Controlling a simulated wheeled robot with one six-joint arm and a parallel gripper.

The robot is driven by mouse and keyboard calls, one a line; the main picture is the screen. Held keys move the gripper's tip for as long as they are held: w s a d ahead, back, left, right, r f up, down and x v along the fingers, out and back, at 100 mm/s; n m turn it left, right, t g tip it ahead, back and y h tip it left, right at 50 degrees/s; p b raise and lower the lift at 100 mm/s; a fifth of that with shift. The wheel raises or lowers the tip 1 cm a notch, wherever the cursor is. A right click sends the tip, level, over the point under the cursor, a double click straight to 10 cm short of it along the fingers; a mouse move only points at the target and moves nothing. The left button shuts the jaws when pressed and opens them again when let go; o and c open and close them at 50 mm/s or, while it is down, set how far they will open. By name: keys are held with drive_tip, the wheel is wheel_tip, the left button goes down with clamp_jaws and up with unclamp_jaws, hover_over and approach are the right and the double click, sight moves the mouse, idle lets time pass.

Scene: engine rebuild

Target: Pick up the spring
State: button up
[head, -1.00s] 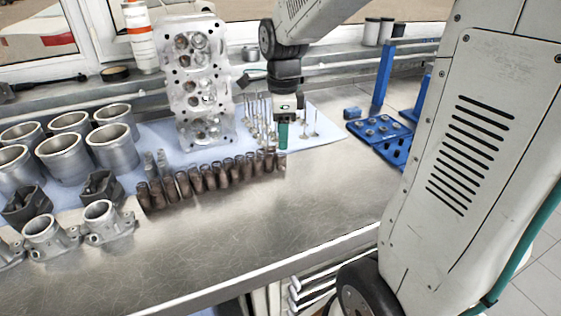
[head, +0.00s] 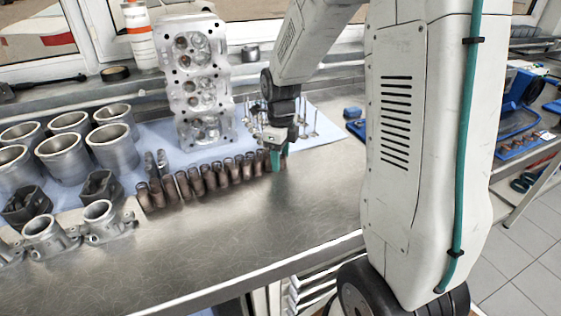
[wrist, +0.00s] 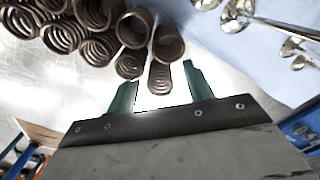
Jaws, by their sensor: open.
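A row of dark brown coil springs (head: 209,178) stands on the metal bench in the head view. They also show at the top of the wrist view (wrist: 97,20). My gripper (head: 276,160) is at the right end of the row, fingers pointing down, and hides part of the end springs. In the wrist view my gripper (wrist: 158,84) is open with two green fingers. Nothing is held.
A cylinder head (head: 197,85) stands behind the springs, and cylinder liners (head: 114,148) stand at left. The bench front (head: 230,235) is clear.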

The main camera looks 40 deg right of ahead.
drive_tip(key=c, duration=1.1)
drive_tip(key=shift+o, duration=0.3)
